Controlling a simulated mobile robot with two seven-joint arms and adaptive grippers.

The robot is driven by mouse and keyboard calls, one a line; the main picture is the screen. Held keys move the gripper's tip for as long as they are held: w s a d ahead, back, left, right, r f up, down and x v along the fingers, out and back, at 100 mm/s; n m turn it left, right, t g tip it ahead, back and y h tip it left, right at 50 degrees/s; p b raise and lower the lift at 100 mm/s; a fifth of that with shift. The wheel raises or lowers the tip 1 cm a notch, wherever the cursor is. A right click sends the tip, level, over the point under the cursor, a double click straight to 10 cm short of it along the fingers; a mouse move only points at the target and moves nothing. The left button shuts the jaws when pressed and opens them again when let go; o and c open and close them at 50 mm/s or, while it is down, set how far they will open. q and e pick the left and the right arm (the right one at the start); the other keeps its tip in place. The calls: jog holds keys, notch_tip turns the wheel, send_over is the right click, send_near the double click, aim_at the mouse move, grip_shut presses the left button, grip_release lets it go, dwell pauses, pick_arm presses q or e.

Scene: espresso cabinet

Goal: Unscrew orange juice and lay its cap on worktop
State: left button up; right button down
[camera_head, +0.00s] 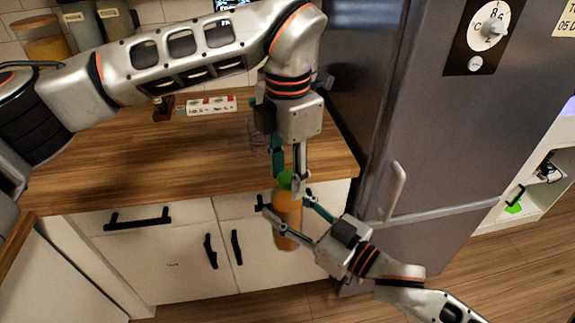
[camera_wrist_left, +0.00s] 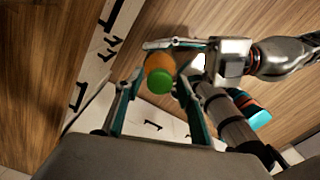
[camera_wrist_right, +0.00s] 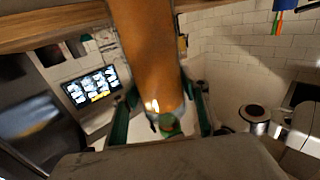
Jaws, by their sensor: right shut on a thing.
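The orange juice is an orange bottle (camera_head: 287,222) with a green cap (camera_head: 285,179), upright in front of the cabinet drawers and off the worktop. My right gripper (camera_head: 288,222) is shut on its body. The bottle fills the middle of the right wrist view (camera_wrist_right: 148,50). My left gripper (camera_head: 288,180) points down from above, its fingers spread on either side of the cap. In the left wrist view the green cap (camera_wrist_left: 159,82) sits between the open fingers with gaps beside it. The wooden worktop (camera_head: 130,165) lies behind and left of the bottle.
A red-and-white packet (camera_head: 211,106) lies at the back of the worktop, with jars (camera_head: 40,38) at the back left. A grey fridge (camera_head: 430,110) with a handle stands close on the right. The worktop's front left is clear.

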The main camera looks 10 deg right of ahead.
pick_arm(q)
grip_shut()
jog(key=shift+n, duration=1.4)
jog(key=shift+r, duration=0.2)
jog(key=shift+r, duration=0.95)
jog(key=shift+r, duration=2)
